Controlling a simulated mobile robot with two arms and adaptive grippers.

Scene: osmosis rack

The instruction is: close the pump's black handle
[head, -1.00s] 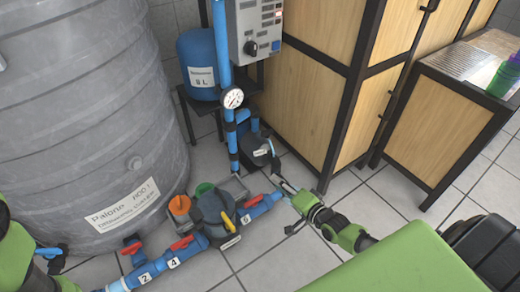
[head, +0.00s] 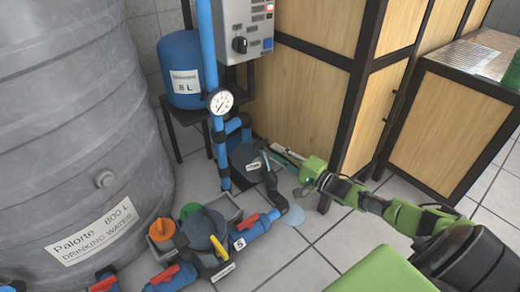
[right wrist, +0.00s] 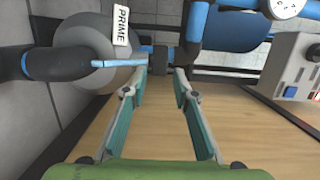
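The grey and black pump (head: 243,160) stands on the floor behind the blue pipes, with a white PRIME label that also shows in the right wrist view (right wrist: 121,25). A black pipe (head: 272,190) comes off its front. In the right wrist view a thin light blue lever (right wrist: 118,63) sits beside the black pipe end (right wrist: 62,64). I cannot clearly single out a black handle. My right gripper (head: 278,157) is just right of the pump; its teal-padded fingers (right wrist: 160,78) are apart with nothing between them.
A large grey tank (head: 75,130) fills the left. Wooden cabinets (head: 300,90) stand close behind and right of the pump. A pressure gauge (head: 220,101) and control box (head: 248,30) are above. Another grey unit (head: 203,232) with a yellow handle stands in front.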

